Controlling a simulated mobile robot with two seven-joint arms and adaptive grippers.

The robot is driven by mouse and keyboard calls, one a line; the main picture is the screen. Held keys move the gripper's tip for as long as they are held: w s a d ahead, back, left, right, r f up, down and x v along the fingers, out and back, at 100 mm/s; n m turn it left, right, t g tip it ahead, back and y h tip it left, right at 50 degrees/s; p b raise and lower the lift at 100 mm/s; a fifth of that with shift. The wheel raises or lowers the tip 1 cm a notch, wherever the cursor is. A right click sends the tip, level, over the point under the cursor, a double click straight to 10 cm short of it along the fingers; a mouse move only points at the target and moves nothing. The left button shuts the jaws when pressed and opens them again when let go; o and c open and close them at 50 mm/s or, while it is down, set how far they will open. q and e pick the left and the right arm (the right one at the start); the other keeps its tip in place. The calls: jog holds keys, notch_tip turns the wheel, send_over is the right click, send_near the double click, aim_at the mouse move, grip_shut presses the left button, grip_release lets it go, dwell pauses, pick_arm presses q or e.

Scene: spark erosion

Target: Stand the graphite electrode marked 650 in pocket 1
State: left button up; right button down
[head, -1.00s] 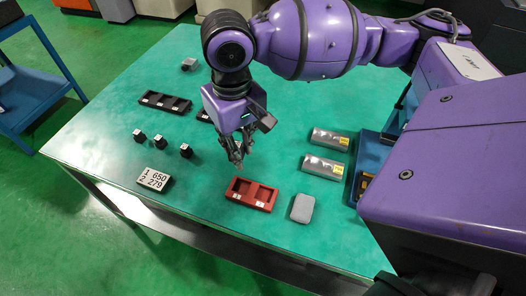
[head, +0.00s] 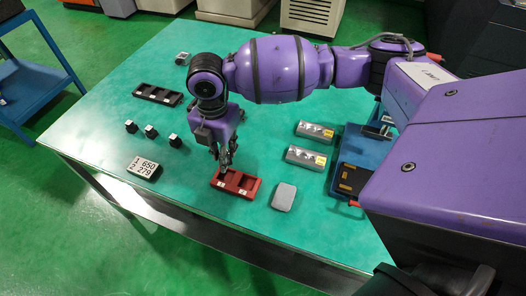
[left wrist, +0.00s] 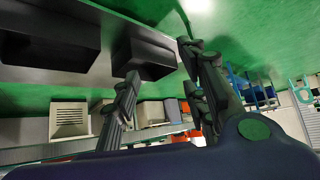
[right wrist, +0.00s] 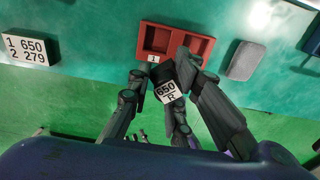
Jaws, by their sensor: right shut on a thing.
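My right gripper (right wrist: 160,85) is shut on a dark graphite electrode (right wrist: 186,70). Its white top label, reading 650 and R, faces the right wrist camera. The red two-pocket holder (right wrist: 176,27) lies just beyond; a tag 1 marks its left pocket. The electrode overlaps the holder's near edge in that view; I cannot tell whether its foot is inside pocket 1. In the head view my right gripper (head: 224,165) points down at the left pocket of the red holder (head: 252,190). My left gripper (left wrist: 160,62) shows only in the left wrist view, fingers apart and empty.
A card (head: 144,167) reads 1 650, 2 279. Three small black blocks (head: 151,131) with pale tops stand behind it. A grey rounded block (head: 284,197) lies right of the holder. Two silver blocks (head: 306,156), a blue tray (head: 345,160) and a black rack (head: 157,96) stand farther off.

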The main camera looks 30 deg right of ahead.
aim_at(225, 179)
jog(key=f+n, duration=0.1)
jog(key=n, duration=0.2)
jog(key=w+f+n, duration=0.1)
jog(key=f+n, duration=0.1)
jog(key=n, duration=0.1)
jog(key=f+n, duration=0.2)
jog(key=n, duration=0.1)
jog(key=shift+w+a, duration=0.25)
jog(key=shift+w, duration=0.05)
jog(key=shift+f+b, duration=0.7)
jog(key=shift+f, duration=0.75)
jog(key=shift+f+b, duration=0.6)
jog(key=shift+f, duration=0.6)
pick_arm(q)
jog(key=s+f, duration=0.1)
jog(key=f, duration=0.1)
jog(key=shift+s+a+f, duration=0.35)
jog(key=shift+s+a, duration=0.05)
pick_arm(e)
jog(key=shift+s+f, duration=0.15)
jog(key=shift+f, duration=0.05)
